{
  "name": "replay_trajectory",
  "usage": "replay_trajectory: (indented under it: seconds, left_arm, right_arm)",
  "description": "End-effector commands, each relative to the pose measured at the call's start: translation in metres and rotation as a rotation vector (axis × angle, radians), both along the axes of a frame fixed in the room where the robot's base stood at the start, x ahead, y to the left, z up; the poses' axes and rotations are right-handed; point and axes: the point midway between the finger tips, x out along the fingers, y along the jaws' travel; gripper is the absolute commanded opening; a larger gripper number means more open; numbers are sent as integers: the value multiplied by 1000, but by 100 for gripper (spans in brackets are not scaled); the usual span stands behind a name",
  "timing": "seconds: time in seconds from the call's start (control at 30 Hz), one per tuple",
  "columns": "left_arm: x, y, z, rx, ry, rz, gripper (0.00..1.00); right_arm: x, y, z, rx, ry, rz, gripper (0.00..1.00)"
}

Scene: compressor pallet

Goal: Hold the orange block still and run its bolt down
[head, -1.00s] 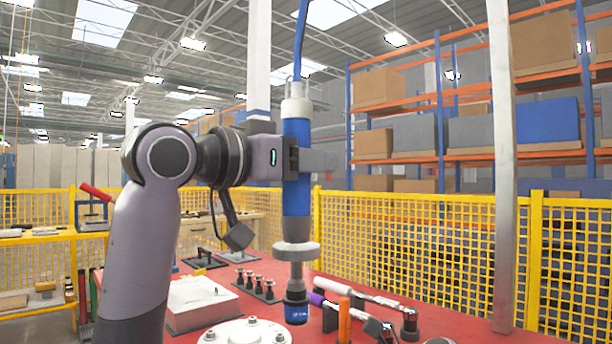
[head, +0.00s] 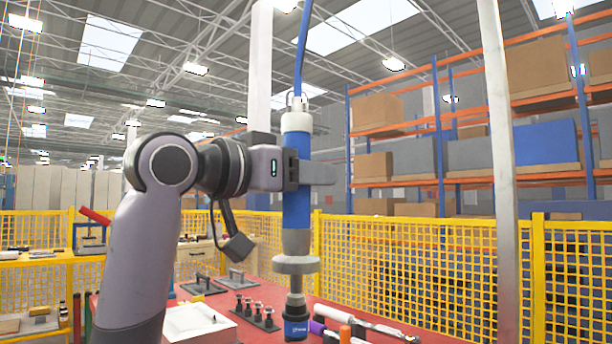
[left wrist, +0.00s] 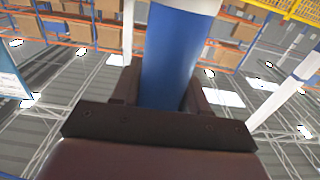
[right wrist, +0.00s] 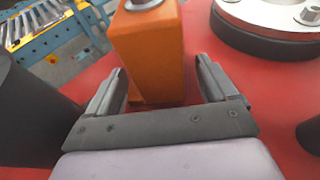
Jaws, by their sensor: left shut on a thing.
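My left gripper (head: 298,173) is shut on the blue body of an upright power tool (head: 296,205); the tool's blue body also fills the middle of the left wrist view (left wrist: 175,55). Its blue-ringed lower end (head: 297,328) hangs down over the red table. In the right wrist view, the orange block (right wrist: 150,58) stands on the table with a grey metal bolt head (right wrist: 143,4) on top, cut by the picture's edge. My right gripper (right wrist: 160,72) is open, its fingers spread to either side of the block's lower part, with visible gaps. The right arm is not seen in the head view.
A white round flange (right wrist: 275,14) on a dark base sits beside the block. On the red table (head: 400,330) are a white box (head: 195,322), a rack with several dark sockets (head: 255,312) and purple- and orange-handled tools (head: 345,333). Yellow mesh fencing (head: 420,265) stands behind.

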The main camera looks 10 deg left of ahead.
Motion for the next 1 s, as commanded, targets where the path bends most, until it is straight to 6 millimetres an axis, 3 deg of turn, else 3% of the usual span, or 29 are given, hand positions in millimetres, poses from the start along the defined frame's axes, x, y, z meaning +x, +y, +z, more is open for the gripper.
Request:
replay_trajectory:
  seconds: [0.27,0.7,1.0]
  left_arm:
    - [-1,1,2,-3,-5,0,0]
    - [-1,0,2,-3,-5,0,0]
    - [-1,0,2,-3,-5,0,0]
  right_arm:
    - [7,-20,6,1,0,-3,86]
    - [29,-92,30,1,0,-3,86]
    - [34,-110,36,1,0,0,86]
